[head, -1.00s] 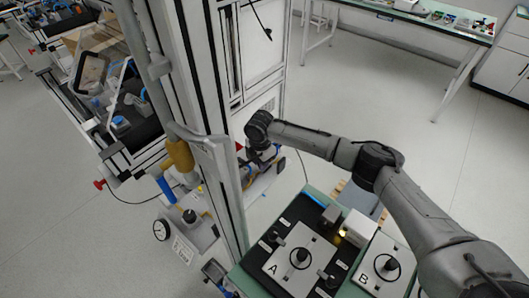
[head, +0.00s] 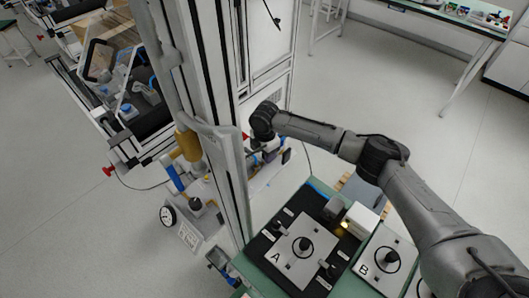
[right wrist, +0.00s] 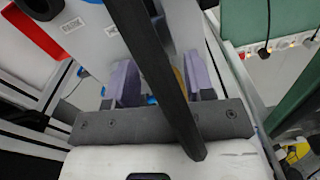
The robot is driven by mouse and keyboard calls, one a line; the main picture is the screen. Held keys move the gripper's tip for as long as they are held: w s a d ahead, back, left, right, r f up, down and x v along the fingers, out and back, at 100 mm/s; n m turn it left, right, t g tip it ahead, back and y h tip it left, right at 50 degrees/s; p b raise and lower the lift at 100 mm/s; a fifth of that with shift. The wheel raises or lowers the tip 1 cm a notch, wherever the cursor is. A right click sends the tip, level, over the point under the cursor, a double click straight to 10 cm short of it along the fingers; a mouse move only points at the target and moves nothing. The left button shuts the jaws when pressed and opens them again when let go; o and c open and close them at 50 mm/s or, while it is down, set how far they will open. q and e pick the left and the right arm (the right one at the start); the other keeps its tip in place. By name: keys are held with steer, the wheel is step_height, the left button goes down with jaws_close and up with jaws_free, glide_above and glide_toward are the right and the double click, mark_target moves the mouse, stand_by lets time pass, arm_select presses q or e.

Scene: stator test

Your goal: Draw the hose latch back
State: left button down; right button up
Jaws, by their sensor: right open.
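My right gripper (head: 270,152) reaches in beside the tall white frame, over the bench unit behind the frame post. In the right wrist view its two purple-grey fingers (right wrist: 160,82) are apart, with a dark bar crossing in front of them. Small bits of blue (right wrist: 152,99) and yellow (right wrist: 179,78) show between the fingers; I cannot tell what they belong to. I cannot make out the hose latch for certain in either view. A yellow cylinder (head: 188,146) and a blue part (head: 167,187) stand left of the post. My left gripper does not show.
The white frame post (head: 228,180) stands close left of my right gripper. A round gauge (head: 168,216) is at lower left. Test plates A (head: 293,268) and B (head: 371,268) lie on the green bench at front right. Open floor (head: 370,95) lies behind my right arm.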

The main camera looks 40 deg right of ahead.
step_height(320, 180, up, 13)
steer(key=p, duration=0.3)
steer(key=shift+r+p, duration=0.2)
steer(key=shift+p, duration=0.1)
stand_by(0.4)
